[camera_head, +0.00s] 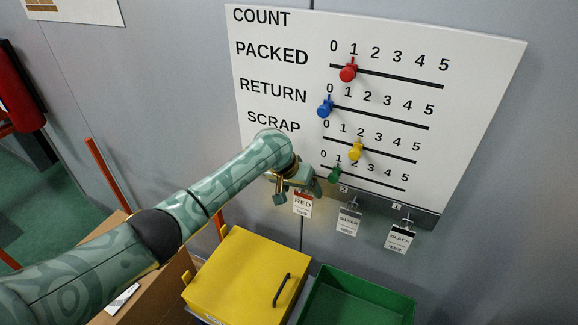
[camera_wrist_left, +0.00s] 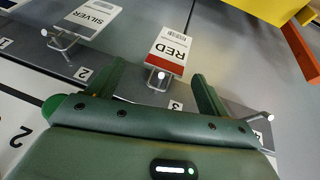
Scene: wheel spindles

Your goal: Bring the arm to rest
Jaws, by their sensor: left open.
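My left arm reaches in from the left in the head view. Its gripper (camera_head: 304,186) is at the lower edge of the white count board (camera_head: 480,75), just above the tag marked RED (camera_head: 303,207). In the left wrist view the gripper (camera_wrist_left: 158,73) is open, with its fingers apart. The RED tag (camera_wrist_left: 168,48) hangs on hook 3, seen between and beyond the fingertips; I see no grip on it. The board's fourth row label is hidden behind the arm. My right gripper is not in view.
Tags marked SILVER (camera_head: 348,222) and BLACK (camera_head: 399,238) hang on hooks 2 and 1. The board has red (camera_head: 348,73), blue (camera_head: 325,108), yellow (camera_head: 355,151) and green (camera_head: 334,175) knobs. A yellow lidded box (camera_head: 235,275) and green bin (camera_head: 360,287) stand below.

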